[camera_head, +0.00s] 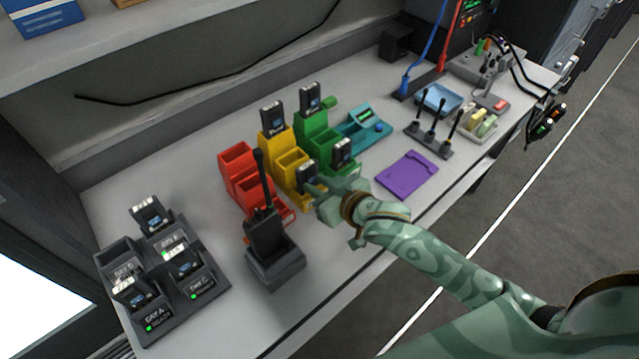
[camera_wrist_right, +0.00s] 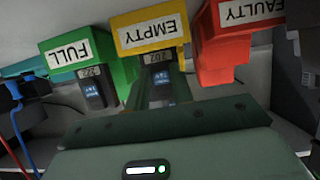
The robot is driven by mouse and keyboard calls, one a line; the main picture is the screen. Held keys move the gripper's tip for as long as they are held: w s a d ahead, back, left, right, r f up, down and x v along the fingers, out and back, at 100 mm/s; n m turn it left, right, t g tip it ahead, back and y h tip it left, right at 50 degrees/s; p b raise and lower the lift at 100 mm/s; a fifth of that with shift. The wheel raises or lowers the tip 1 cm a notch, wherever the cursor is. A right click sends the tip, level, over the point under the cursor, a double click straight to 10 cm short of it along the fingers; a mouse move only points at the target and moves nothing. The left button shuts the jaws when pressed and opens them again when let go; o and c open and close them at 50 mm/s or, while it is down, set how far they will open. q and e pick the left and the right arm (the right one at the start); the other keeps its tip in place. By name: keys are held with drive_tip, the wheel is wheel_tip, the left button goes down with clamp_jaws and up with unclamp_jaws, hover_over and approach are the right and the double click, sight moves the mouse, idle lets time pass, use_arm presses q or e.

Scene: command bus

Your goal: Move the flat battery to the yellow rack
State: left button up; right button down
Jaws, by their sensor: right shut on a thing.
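The yellow rack (camera_head: 292,160) stands on the bench between the red and green racks. It also shows in the right wrist view with an EMPTY label (camera_wrist_right: 152,32). A dark battery (camera_head: 307,177) stands upright at its front step, and a blue-labelled battery also shows there in the wrist view (camera_wrist_right: 160,82). My right gripper (camera_head: 320,198) is at the front of the yellow rack, shut on this battery. The fingertips are mostly hidden, and I cannot tell whether the battery is fully seated. Another battery (camera_head: 273,117) stands at the yellow rack's back. My left gripper is not in view.
The red rack (camera_head: 236,163) and the green rack (camera_head: 318,137) flank the yellow one. A radio (camera_head: 264,235) with a tall antenna stands close by on the left. A charger (camera_head: 205,275) with several batteries is farther left. A purple mat (camera_head: 406,175) lies right.

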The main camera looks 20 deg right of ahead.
drive_tip(key=c, duration=1.1)
unclamp_jaws()
drive_tip(key=shift+c, duration=0.2)
drive_tip(key=p+v, duration=0.4)
drive_tip(key=v, duration=1.2)
drive_tip(key=shift+s+p, duration=0.2)
drive_tip(key=shift+p, duration=0.2)
drive_tip(key=shift+f, duration=0.15)
